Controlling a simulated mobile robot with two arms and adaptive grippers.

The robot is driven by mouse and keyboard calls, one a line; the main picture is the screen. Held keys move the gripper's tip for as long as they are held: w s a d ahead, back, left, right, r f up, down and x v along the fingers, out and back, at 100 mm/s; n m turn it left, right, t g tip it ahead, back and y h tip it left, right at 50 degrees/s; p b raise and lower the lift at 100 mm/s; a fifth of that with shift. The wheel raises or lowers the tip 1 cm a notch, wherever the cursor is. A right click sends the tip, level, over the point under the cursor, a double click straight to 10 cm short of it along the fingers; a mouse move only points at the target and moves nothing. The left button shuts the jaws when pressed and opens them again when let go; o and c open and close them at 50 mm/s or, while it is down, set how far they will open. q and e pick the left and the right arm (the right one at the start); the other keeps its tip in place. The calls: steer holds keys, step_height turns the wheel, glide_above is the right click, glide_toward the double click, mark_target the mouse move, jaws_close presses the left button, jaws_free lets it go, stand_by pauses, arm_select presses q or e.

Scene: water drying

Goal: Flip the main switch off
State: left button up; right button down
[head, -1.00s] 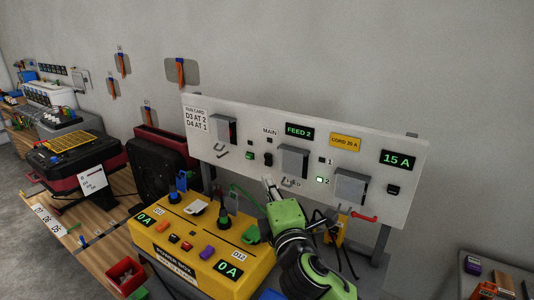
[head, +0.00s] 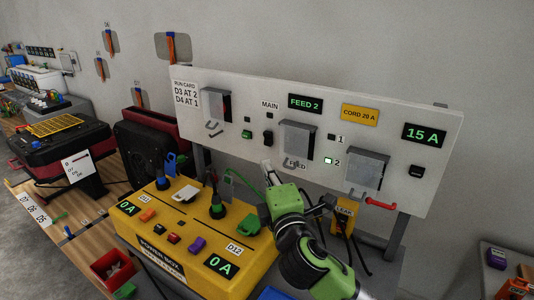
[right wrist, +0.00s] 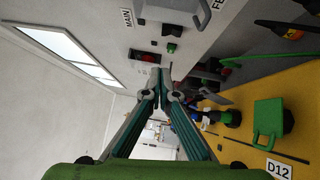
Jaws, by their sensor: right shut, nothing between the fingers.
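The main switch (head: 267,138) is a small black switch on the white upright panel (head: 390,97), below the MAIN label (head: 270,104). A small green button (head: 247,134) sits just left of it. In the right wrist view, turned on its side, the main switch (right wrist: 174,29) is near the top, beside the green button (right wrist: 171,48). My right gripper (head: 267,167) is shut and empty, its tip a little below the switch in the head view. In the right wrist view its fingertips (right wrist: 160,74) meet, apart from the switch. My left gripper is out of view.
The yellow power box (head: 200,255) with knobs and plugs stands below the panel. Grey hinged covers (head: 299,141) stick out from the panel beside the switch, and a red lever (head: 381,203) is at lower right. A LEAK unit (head: 343,215) hangs under the panel.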

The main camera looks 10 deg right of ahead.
steer(key=shift+s+f+b, duration=0.15)
steer(key=shift+f+b, duration=0.35)
steer(key=shift+f, duration=0.2)
steer(key=b, duration=0.3)
glide_toward(264, 136)
steer(key=w+a, duration=0.3)
steer(key=w+d, duration=0.3)
steer(key=shift+r, duration=0.15)
